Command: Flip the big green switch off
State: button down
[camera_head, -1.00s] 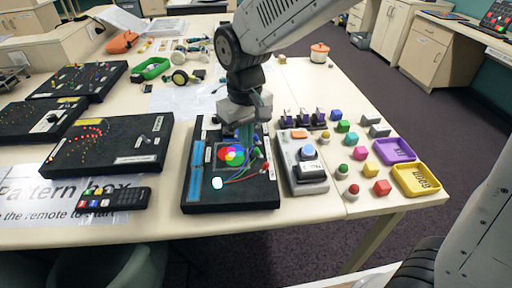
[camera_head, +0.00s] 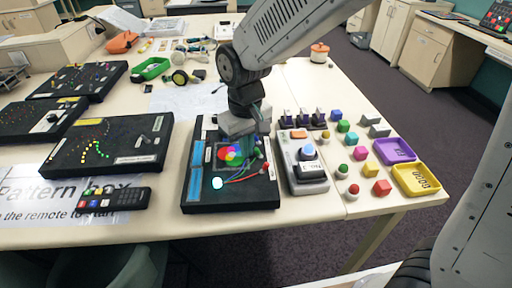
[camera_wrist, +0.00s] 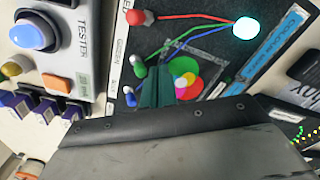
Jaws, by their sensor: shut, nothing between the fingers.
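The colour-mixing board (camera_head: 200,200) is black, with a glowing white lamp (camera_head: 217,183) and overlapping red, green and blue light discs (camera_head: 230,154). Along its right side stand a red (camera_wrist: 138,17), a green (camera_wrist: 140,66) and a blue switch (camera_wrist: 130,95), each wired in its colour. The green switch is the middle one, beside a GREEN label in the wrist view; its exact tilt is hard to tell. My gripper (camera_wrist: 158,88) is shut and empty, pointing down over the board. Its tips appear close to the green and blue switches; I cannot tell whether they touch.
A grey tester box (camera_head: 308,180) with a blue button stands close on the right. Beyond it are coloured blocks and purple (camera_head: 394,150) and yellow trays (camera_head: 416,180). The pattern box (camera_head: 110,145) and a remote (camera_head: 130,198) lie left.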

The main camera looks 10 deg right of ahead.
aim_at(253, 158)
jog(key=shift+f, duration=0.35)
jog(key=shift+d, duration=0.4)
jog(key=shift+s+d, duration=0.1)
jog(key=shift+d, duration=0.5)
jog(key=shift+r, duration=0.1)
jog(key=shift+a+r, duration=0.2)
jog(key=shift+r, duration=1.5)
jog(key=shift+a+r, duration=0.15)
jog(key=shift+r, duration=1.55)
